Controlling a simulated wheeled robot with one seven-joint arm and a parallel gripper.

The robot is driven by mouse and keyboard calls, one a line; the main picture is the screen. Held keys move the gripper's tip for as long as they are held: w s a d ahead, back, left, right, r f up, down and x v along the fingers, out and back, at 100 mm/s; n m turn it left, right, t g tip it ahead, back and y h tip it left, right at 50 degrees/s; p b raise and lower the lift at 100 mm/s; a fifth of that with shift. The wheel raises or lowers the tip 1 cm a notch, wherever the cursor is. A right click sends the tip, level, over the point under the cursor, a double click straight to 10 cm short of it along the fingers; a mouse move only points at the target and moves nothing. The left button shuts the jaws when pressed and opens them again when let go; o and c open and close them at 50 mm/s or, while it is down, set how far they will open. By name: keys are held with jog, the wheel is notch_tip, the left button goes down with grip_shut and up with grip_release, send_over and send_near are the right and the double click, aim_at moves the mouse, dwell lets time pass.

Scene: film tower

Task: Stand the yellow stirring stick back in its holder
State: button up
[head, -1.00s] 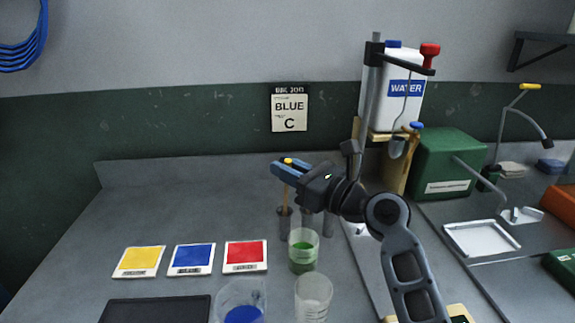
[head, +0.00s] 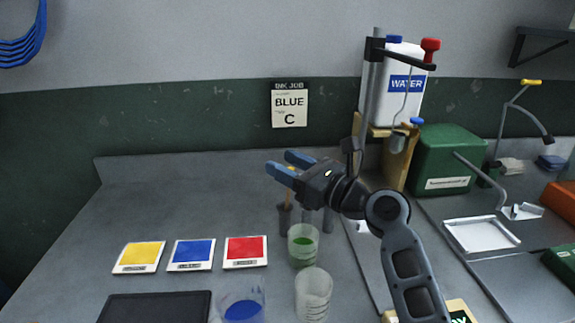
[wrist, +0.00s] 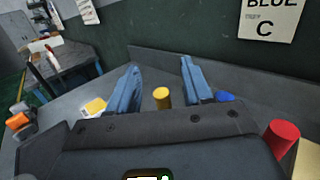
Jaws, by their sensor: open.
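The yellow stirring stick (head: 287,193) stands upright with its lower end in a dark cup of the holder (head: 284,219). Its yellow cap (wrist: 162,97) shows between my spread fingers in the wrist view, clear of both. My gripper (head: 280,162) is open and empty around the stick's top; its fingers also show in the wrist view (wrist: 160,67). Two more dark holder cups stand to the right, partly hidden behind my gripper and a beaker. In the wrist view a blue cap (wrist: 225,97) and a red cap (wrist: 282,140) are to the right of the yellow one.
A beaker of green liquid (head: 303,254) stands just in front of the holder. An empty-looking beaker (head: 313,298) and a beaker of blue liquid (head: 242,309) are nearer. Yellow, blue and red cards (head: 245,252) lie at left. The bench behind them is clear.

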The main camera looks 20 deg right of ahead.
jog(key=v, duration=0.7)
jog(key=shift+s+d+b, duration=0.2)
jog(key=shift+s+b, duration=0.1)
jog(key=shift+s, duration=0.05)
dwell(0.4)
